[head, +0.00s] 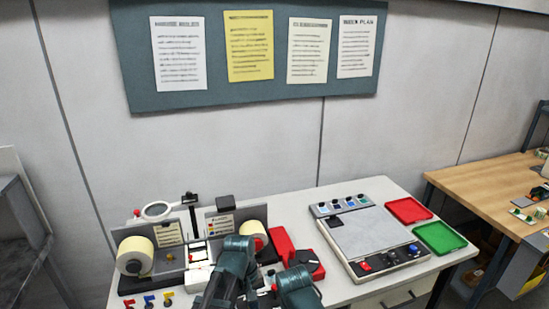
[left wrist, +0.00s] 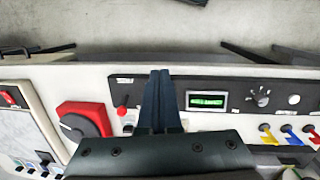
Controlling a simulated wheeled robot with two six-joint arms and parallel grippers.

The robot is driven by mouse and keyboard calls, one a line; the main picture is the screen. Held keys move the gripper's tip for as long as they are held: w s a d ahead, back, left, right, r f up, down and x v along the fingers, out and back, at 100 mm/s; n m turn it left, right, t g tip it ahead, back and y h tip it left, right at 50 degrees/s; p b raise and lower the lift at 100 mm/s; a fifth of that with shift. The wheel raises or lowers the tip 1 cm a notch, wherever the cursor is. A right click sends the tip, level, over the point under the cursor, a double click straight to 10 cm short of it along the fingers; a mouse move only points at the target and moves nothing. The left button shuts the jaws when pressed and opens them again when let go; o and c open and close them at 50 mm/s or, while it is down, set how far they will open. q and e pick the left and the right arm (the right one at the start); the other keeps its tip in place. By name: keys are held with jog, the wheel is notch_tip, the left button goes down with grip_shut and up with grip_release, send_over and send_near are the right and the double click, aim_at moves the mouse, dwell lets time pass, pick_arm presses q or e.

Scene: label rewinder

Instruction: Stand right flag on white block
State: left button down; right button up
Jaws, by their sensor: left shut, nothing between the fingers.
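The yellow flag (head: 168,298), at the right of three small flags, lies low at the front left of the bench in the head view. The blue flag (head: 149,301) and red flag (head: 129,303) are to its left. In the left wrist view, the yellow flag (left wrist: 268,134) is leftmost, beside the blue flag (left wrist: 291,135). Small pale parts show at the flags, but I cannot make out the white block clearly. My left gripper (left wrist: 160,73) is shut and empty, its fingers over the front panel, left of the flags in that view.
A roll machine (head: 138,259) stands behind the flags. A red knob unit (left wrist: 84,121) and a display (left wrist: 207,101) flank my fingers. A flat grey device (head: 365,232), a red tray (head: 408,210) and a green tray (head: 440,238) occupy the bench's right.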

pick_arm(q)
jog(key=s+f+m+y+b, duration=0.2)
jog(key=s+f+m+b, duration=0.1)
jog(key=s+m, duration=0.5)
jog(key=shift+s+f+y, duration=0.3)
jog(key=shift+s+f, duration=0.4)
jog(key=shift+f, duration=0.15)
pick_arm(e)
notch_tip(320, 180, down, 5)
jog(key=shift+r, duration=0.2)
